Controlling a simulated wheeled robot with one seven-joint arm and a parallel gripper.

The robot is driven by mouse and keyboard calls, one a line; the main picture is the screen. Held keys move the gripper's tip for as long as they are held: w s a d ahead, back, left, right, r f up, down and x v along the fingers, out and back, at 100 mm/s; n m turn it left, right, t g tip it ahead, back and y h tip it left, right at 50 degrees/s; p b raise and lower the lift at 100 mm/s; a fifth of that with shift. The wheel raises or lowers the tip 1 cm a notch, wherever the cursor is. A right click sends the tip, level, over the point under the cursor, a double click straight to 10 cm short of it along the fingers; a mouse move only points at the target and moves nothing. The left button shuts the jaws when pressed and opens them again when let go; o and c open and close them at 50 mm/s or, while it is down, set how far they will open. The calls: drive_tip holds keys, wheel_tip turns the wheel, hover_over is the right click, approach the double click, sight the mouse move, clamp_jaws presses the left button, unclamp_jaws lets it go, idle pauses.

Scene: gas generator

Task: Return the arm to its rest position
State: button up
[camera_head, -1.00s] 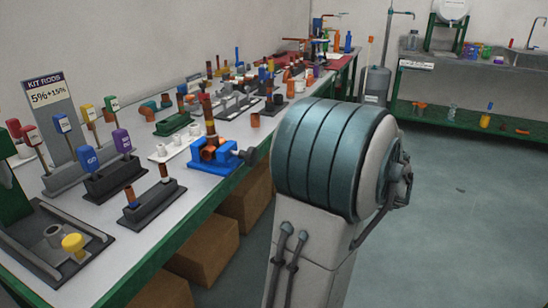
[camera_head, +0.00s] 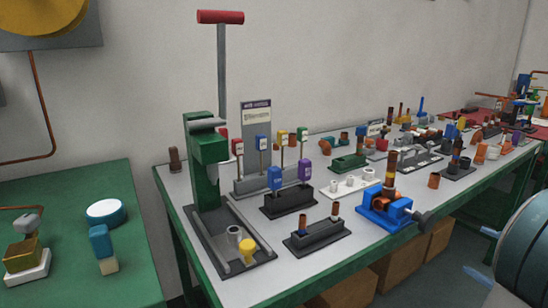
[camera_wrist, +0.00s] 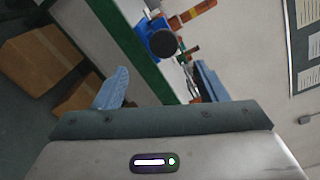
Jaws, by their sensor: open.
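My gripper (camera_wrist: 160,88) shows in the wrist view with its two blue fingers spread wide apart and nothing between them. The wrist view is tilted, and the bench edge and the blue vise (camera_wrist: 157,36) appear beyond the fingers. In the head view my arm is only partly in sight at the right edge, as a teal rounded link with a blue finger-like piece beside it. The arm is in front of the bench, apart from the things on it.
The long white-topped bench (camera_head: 290,268) holds a green press (camera_head: 207,165), a blue vise (camera_head: 386,207) and several racks with coloured rods. Cardboard boxes (camera_head: 400,266) stand below it. A green table (camera_head: 75,205) is at the left. Grey floor shows in front of the bench.

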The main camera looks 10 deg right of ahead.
drive_tip(key=w+a+r+n+g+y+p, duration=0.1)
drive_tip(key=a+r+n+g+p, duration=0.1)
drive_tip(key=a+g+p, duration=0.35)
drive_tip(key=w+a+r+n+g+p, duration=0.1)
drive_tip(key=a+r+n+g+p, duration=0.15)
drive_tip(key=a, duration=0.65)
drive_tip(key=w+a+r+n+g+y+p, duration=0.1)
drive_tip(key=w+a+r+n+g+p, duration=0.15)
drive_tip(key=a+p, duration=0.35)
drive_tip(key=s+a+r+n+g+h+p, duration=0.2)
drive_tip(key=s+a+r+n+h+p, duration=0.3)
drive_tip(key=a+r+n+h+p, duration=0.4)
drive_tip(key=shift+a+r+n+g+p, duration=0.35)
drive_tip(key=shift+a+r+n+p, duration=0.6)
drive_tip(key=shift+p, duration=1.8)
drive_tip(key=shift+d+f, duration=0.15)
drive_tip(key=shift+f, duration=0.05)
